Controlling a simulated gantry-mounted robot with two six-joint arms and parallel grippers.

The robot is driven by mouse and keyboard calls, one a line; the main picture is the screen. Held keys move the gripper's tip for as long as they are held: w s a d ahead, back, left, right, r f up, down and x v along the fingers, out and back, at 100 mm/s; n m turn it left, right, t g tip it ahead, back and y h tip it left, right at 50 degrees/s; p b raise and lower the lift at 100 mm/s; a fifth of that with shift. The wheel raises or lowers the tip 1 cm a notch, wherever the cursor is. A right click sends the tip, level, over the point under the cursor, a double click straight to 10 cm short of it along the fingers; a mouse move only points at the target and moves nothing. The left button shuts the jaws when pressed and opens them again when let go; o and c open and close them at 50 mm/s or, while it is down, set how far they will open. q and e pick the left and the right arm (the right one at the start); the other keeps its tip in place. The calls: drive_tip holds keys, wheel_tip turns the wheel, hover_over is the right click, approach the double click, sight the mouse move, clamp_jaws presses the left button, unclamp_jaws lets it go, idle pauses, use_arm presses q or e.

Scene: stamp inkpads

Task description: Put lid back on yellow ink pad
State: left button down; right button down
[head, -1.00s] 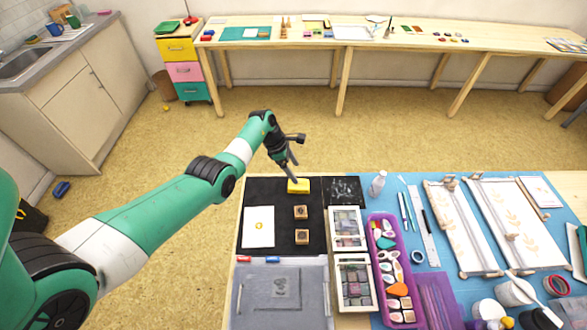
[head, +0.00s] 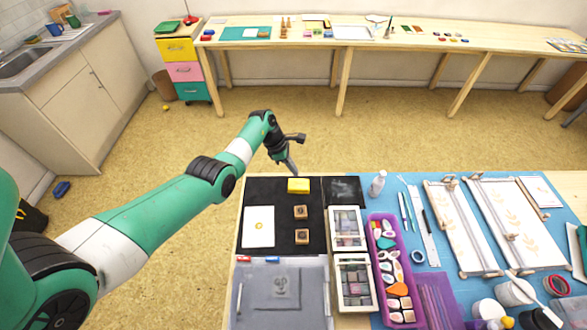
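The yellow ink pad (head: 298,185) sits at the back of the black mat (head: 270,193), near its right side. It shows as a small yellow block; I cannot tell whether a separate lid is on it. My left gripper (head: 293,172) points down just above and behind the yellow block. Its fingertips appear clear of the block, with nothing visible between them. The fingers are too small and edge-on to tell whether they are open. My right gripper is not in view.
Two wooden stamps (head: 301,212) and a white card (head: 259,227) lie on the black mat. A dark patterned sheet (head: 343,190) lies to the right. Paint palettes (head: 348,227) and a purple tray (head: 377,250) stand further right. Bare floor lies behind the table.

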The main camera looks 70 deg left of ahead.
sight(297, 184)
use_arm(q)
drive_tip(key=shift+f, duration=0.15)
idle(0.5)
drive_tip(key=shift+f+b, duration=2.9)
drive_tip(key=shift+f, duration=0.1)
drive_tip(key=shift+r, duration=0.2)
wheel_tip(297, 184, up, 7)
drive_tip(key=p, duration=0.7)
drive_tip(key=shift+f, duration=0.1)
